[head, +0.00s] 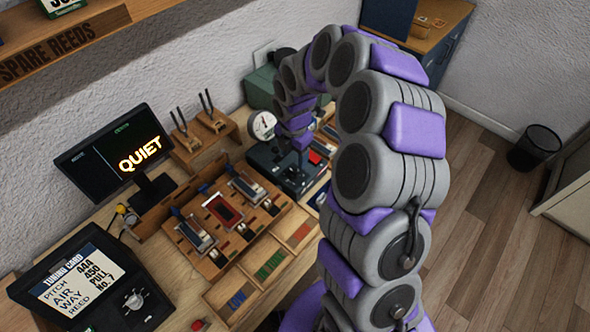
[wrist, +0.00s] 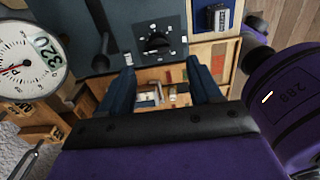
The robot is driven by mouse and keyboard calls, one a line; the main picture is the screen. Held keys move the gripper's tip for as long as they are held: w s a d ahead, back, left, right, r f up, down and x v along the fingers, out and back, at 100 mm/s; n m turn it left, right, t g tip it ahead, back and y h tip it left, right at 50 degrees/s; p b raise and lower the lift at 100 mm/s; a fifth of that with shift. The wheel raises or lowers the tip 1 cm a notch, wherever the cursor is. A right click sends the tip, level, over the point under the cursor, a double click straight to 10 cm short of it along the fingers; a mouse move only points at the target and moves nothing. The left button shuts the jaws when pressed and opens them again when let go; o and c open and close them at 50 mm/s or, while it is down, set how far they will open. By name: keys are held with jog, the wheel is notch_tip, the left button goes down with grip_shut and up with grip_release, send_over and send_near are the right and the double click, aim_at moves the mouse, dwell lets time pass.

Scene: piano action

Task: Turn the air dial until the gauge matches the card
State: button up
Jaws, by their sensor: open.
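The tuning card (head: 78,281) is on the screen at the lower left in the head view and reads pitch 444, air 450, way pull, reed No. 7. The round white gauge (head: 262,125) stands behind the dark bench unit (head: 266,160). In the wrist view the gauge (wrist: 28,62) is large at left, with 320 on its face and a red needle. In the head view my arm partly hides that unit.
A wooden rack (head: 220,215) with several reed parts stands left of the unit. A black monitor (head: 118,150) reads QUIET. Compartments with coloured strips (head: 270,266) line the bench front. A dark upright lever (wrist: 103,42) stands between gauge and knob.

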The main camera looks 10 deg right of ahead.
aim_at(294, 171)
jog(key=f, duration=0.2)
jog(key=a+f, duration=0.1)
jog(key=f, duration=0.2)
jog(key=shift+a+f+b, duration=0.1)
jog(key=shift+b, duration=0.2)
jog(key=shift+d+f, duration=0.4)
jog(key=shift+f, duration=0.2)
jog(key=shift+d+f, duration=0.35)
jog(key=shift+f, duration=0.25)
jog(key=shift+d+f, duration=0.15)
jog(key=shift+d, duration=0.05)
jog(key=shift+a, duration=0.8)
jog(key=shift+c, duration=2)
jog(key=shift+d, duration=0.45)
jog(key=c, duration=0.4)
jog(key=shift+c, duration=1.1)
